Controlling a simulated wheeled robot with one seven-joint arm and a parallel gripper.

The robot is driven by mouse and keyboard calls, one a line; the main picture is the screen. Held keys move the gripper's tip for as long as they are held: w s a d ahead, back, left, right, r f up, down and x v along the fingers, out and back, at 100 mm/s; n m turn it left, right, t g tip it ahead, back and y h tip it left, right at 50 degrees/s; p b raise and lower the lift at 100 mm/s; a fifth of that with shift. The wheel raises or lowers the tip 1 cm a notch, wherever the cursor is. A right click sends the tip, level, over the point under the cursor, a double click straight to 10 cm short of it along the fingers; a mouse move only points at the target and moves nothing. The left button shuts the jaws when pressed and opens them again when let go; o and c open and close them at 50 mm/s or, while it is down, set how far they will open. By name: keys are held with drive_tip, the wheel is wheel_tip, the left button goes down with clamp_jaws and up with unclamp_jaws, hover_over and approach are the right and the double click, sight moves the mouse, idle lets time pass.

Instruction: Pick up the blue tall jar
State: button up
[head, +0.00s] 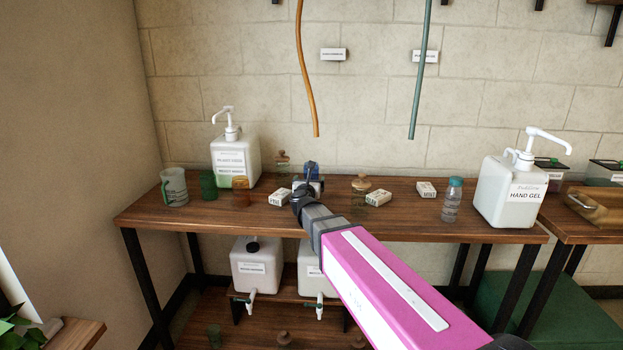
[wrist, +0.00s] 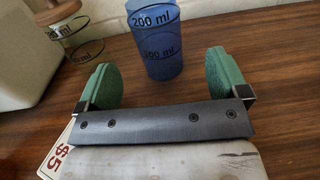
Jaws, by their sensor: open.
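In the head view the jar (head: 316,186) is mostly hidden behind my gripper (head: 306,188).
A cork-lidded glass jar (wrist: 72,22) and a white pump bottle (head: 235,158) stand left. Small price boxes (head: 279,197) lie beside my gripper. A glass jar (head: 361,186), a water bottle (head: 452,200) and a hand gel bottle (head: 505,195) stand right. Hoses (head: 307,80) hang above.

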drive_tip(key=w, duration=0.8)
drive_tip(key=shift+w+d+f, duration=0.1)
drive_tip(key=shift+w+d, duration=0.05)
drive_tip(key=shift+w, duration=0.1)
drive_tip(key=c, duration=1.1)
